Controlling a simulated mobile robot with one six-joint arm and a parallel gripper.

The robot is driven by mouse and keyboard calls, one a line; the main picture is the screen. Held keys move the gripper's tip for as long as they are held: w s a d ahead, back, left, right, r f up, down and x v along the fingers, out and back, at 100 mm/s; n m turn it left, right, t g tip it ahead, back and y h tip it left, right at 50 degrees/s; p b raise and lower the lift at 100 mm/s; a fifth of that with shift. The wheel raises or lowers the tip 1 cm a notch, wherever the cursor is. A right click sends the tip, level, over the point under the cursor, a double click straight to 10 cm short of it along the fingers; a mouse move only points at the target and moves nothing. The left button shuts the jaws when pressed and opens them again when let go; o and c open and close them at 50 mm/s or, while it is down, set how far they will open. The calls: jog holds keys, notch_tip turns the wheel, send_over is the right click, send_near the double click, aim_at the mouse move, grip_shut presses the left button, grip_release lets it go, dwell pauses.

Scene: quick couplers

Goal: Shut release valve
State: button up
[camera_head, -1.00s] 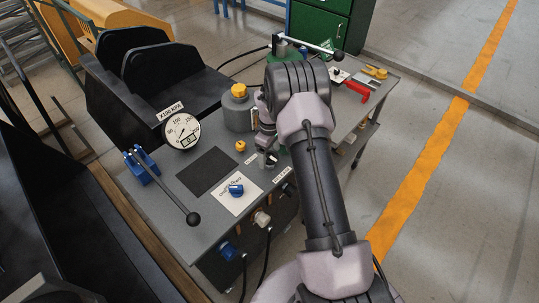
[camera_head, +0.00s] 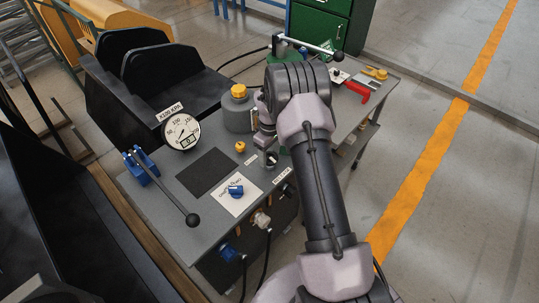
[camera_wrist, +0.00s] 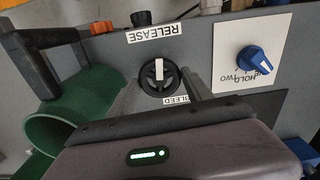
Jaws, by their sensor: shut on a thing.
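The release valve, a round black knob with a white pointer bar (camera_wrist: 159,72), sits on the grey panel by an upside-down RELEASE label (camera_wrist: 156,34) in the wrist view. The pointer bar stands upright in that picture. My gripper (camera_wrist: 157,86) has its fingers on both sides of the knob and is shut on it. In the head view my wrist is over the bench, and the knob and fingertips (camera_head: 269,158) are small and partly hidden. The round pressure gauge (camera_head: 182,132) stands to the left; its exact reading is too small to tell.
A blue knob on a white plate (camera_wrist: 282,78) is right of my gripper in the wrist view. A long black-knobbed lever (camera_head: 166,190) crosses the bench's left side.

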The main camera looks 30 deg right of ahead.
jog(key=m+b, duration=0.1)
jog(key=m, duration=0.3)
jog(key=m+b, duration=0.1)
jog(key=m, duration=0.4)
jog(key=shift+b, duration=0.35)
jog(key=m+b, duration=0.1)
jog(key=m, duration=0.3)
jog(key=shift+f, duration=0.1)
jog(key=m+b, duration=0.1)
jog(key=m, duration=0.3)
jog(key=m+b, duration=0.2)
jog(key=m, duration=0.2)
jog(key=shift+m, duration=0.3)
jog(key=m+b, duration=0.1)
jog(key=m, duration=0.3)
jog(key=shift+m, duration=0.3)
jog(key=m+b, duration=0.2)
jog(key=m, duration=0.2)
jog(key=shift+m+b, duration=0.65)
jog(key=shift+m, duration=1.35)
